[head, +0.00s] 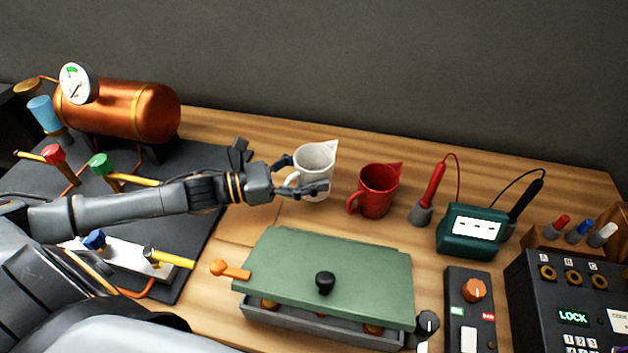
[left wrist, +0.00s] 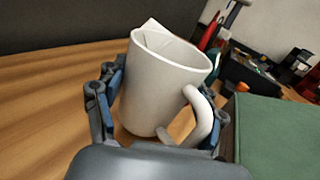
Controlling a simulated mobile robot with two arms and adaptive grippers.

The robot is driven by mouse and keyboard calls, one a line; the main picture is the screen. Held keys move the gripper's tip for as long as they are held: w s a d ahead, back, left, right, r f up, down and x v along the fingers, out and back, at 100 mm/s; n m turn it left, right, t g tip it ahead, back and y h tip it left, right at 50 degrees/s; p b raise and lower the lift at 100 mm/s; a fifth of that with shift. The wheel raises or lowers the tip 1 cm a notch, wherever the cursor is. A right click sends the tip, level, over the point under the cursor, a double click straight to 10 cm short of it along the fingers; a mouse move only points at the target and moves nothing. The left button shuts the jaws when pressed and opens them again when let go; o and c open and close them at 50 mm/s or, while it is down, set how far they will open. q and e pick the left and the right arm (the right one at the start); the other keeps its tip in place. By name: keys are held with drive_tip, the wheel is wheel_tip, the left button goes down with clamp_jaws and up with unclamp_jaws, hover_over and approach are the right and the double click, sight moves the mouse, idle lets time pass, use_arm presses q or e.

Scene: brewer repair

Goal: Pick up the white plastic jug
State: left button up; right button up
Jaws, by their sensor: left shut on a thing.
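The white plastic jug (head: 316,160) is upright near the back of the wooden table in the head view, left of a red jug. My left gripper (head: 307,178) reaches it from the left, with one finger on each side of the body, and is shut on it. In the left wrist view the white jug (left wrist: 165,85) stands between the fingers of the left gripper (left wrist: 160,110), its handle toward the palm and its spout pointing away. I cannot tell whether its base touches the table. My right gripper is in neither view.
The red jug (head: 377,190) stands close to the right. A green-lidded box (head: 330,272) lies in front. A teal meter (head: 470,230) with red and black probes is farther right. A copper boiler (head: 130,109) stands at the back left. A grey wall is behind the table.

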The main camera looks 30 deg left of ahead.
use_arm(q)
drive_tip(key=s+a+r+p, duration=0.6)
drive_tip(key=s+r+p, duration=0.2)
drive_tip(key=s, duration=0.3)
drive_tip(key=shift+s+a+r, duration=0.25)
drive_tip(key=shift+a+r, duration=0.1)
drive_tip(key=shift+r, duration=0.25)
